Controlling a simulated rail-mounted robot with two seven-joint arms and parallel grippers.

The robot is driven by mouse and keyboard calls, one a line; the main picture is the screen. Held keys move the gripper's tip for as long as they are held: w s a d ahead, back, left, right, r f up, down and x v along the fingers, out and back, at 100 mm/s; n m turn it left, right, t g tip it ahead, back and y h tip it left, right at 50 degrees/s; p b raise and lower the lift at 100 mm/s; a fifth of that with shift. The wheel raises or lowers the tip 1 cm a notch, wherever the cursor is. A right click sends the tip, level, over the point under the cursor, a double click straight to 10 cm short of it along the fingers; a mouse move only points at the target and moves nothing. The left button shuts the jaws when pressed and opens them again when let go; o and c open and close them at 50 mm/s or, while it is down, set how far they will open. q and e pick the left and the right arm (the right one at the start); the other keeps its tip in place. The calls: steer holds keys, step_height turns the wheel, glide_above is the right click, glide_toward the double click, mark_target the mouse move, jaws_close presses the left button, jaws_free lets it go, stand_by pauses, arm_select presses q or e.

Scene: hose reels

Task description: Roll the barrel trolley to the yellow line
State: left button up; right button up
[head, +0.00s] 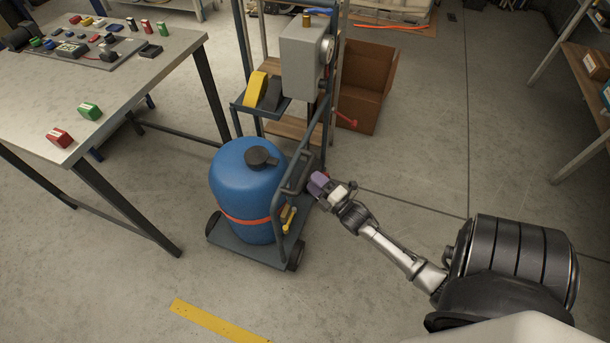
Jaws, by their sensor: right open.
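The barrel trolley (262,252) stands on the floor in the middle of the head view. It carries a blue barrel (240,180) with a black cap, held by an orange-red strap. The trolley's dark upright handle frame (297,172) is on the barrel's right side. The yellow line (219,321) lies on the floor in front of the trolley, with bare floor between them. My right gripper (318,183) is open right beside the handle frame; I cannot tell whether it touches. My left gripper is not in view.
A workbench (185,45) with small red and green items stands at the left. A rack (240,105) with a grey box (303,55) stands behind the barrel, near a cardboard box (366,85). Shelving (570,65) is at the far right. The floor around the yellow line is clear.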

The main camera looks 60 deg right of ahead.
mark_target(305, 173)
steer(key=shift+b+x, duration=0.6)
steer(key=shift+x, duration=1.75)
steer(key=shift+c, duration=0.3)
jaws_close()
